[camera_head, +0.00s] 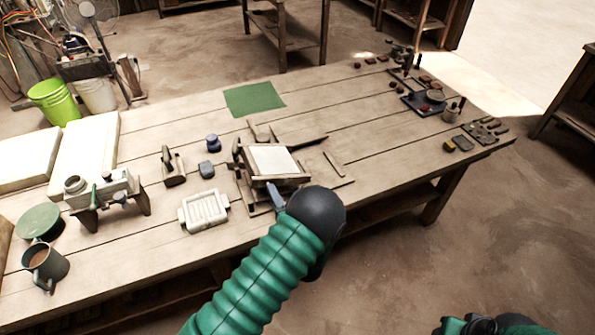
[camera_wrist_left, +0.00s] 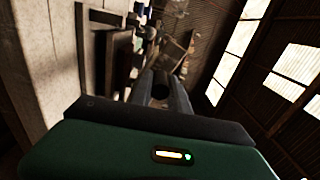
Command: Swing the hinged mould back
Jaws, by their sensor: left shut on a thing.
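The hinged mould (camera_head: 272,160) is a wooden frame with a pale square face. It sits on the tile press near the front edge of the workbench, with dark bars around it. My left gripper (camera_head: 276,196) is at the mould's near side, partly hidden behind my dark wrist. In the left wrist view its fingers (camera_wrist_left: 162,92) are shut on a dark round handle (camera_wrist_left: 160,86). Whether that handle belongs to the mould is hard to see. My right gripper (camera_head: 467,325) shows only partly at the bottom right, away from the bench; its fingers are unclear.
A dark tray with small tools (camera_head: 428,105) is at the far right. Bare planks lie right of the press.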

